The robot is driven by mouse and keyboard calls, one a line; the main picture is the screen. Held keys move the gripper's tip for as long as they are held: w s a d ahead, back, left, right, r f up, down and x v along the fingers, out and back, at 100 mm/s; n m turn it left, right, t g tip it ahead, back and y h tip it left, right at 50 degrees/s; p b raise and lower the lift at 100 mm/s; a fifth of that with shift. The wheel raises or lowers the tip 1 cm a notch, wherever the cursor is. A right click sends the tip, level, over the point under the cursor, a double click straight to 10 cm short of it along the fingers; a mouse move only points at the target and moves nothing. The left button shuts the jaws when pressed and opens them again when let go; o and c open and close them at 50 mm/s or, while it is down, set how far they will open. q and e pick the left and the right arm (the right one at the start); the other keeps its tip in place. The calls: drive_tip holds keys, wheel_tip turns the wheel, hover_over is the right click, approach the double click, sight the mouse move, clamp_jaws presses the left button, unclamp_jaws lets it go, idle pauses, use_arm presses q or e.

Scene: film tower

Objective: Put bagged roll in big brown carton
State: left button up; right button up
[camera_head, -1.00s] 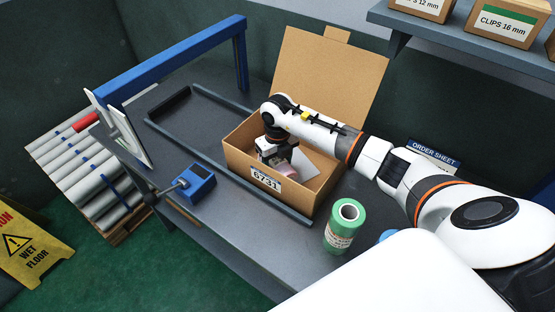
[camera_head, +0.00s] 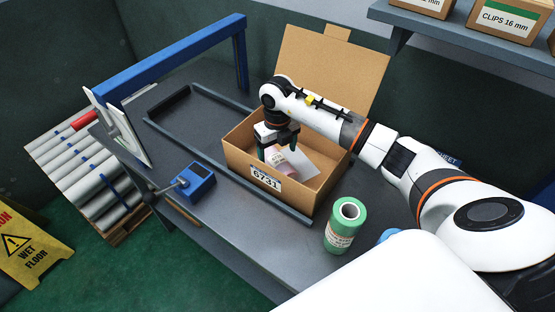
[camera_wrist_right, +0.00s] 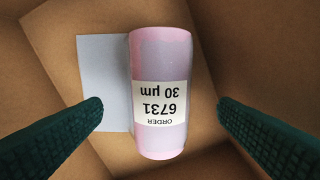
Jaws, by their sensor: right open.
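The bagged roll (camera_wrist_right: 160,60) is pinkish, with a white label reading "ORDER 6731 30 µm". It lies inside the big brown carton (camera_head: 240,165), on or beside a pale sheet (camera_wrist_right: 100,75). In the head view the roll (camera_head: 281,163) shows partly below my right gripper (camera_head: 279,154). The right gripper is open, its dark green fingers (camera_wrist_right: 160,125) apart on either side of the roll and touching nothing that I can see. The carton's lid stands open at the back and its front label reads 6731. My left gripper is not in view.
A green-wrapped roll (camera_head: 345,226) stands on the table right of the carton. A blue device (camera_head: 196,182) sits to the left. A grey rail frame (camera_head: 215,102) and blue arch (camera_head: 180,57) stand behind it. A shelf with clip boxes (camera_head: 506,22) overhangs the upper right.

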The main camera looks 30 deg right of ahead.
wheel_tip(320, 180, up, 8)
drive_tip(key=b, duration=0.1)
drive_tip(key=shift+f, duration=0.15)
idle(0.5)
